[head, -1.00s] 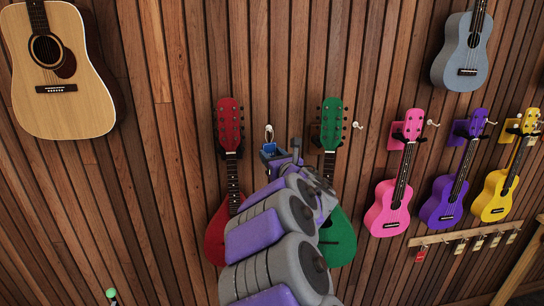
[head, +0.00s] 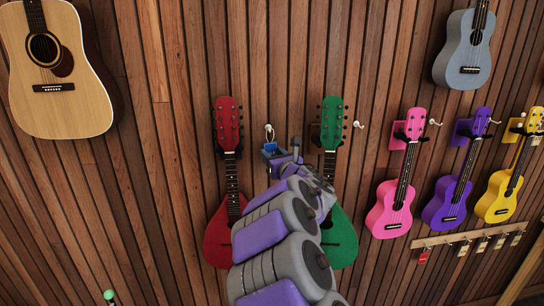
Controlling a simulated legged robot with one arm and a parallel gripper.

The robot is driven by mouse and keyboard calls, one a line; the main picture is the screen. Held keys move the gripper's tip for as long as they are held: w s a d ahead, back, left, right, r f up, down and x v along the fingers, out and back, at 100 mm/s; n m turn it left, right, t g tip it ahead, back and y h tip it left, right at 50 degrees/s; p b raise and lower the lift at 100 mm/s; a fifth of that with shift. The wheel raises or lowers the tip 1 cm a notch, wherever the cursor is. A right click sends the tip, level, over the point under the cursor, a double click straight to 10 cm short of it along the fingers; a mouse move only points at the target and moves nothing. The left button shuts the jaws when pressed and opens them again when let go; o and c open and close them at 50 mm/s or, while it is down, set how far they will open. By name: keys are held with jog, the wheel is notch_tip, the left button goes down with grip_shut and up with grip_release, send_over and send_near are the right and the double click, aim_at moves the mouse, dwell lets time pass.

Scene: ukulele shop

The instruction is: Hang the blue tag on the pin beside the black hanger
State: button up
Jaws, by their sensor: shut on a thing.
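The blue tag (head: 270,147) is in the head view, in front of the wall between the red and green instruments. My gripper (head: 274,153) is shut on it, and my arm reaches up from the lower right. A small white ring or pin (head: 268,130) shows just above the tag. I cannot tell whether the tag's loop is around a pin or only in front of it. Dark hangers (head: 314,139) show partly behind the necks of the red and green instruments. A white pin (head: 358,125) sticks out right of the green one.
A red mandolin-like instrument (head: 220,235) hangs left of my arm and a green one (head: 341,240) hangs close on its right. Pink (head: 388,215), purple (head: 445,205) and yellow ukuleles hang further right. A rail with several tags (head: 465,237) is below them.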

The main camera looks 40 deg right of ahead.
jog(key=shift+d, duration=0.1)
jog(key=shift+a, duration=0.2)
jog(key=o, duration=1.3)
jog(key=shift+d, duration=0.1)
jog(key=shift+s, duration=0.2)
jog(key=v, duration=1.7)
jog(key=shift+f+p, duration=0.15)
jog(key=shift+p, duration=0.2)
jog(key=shift+w, duration=0.1)
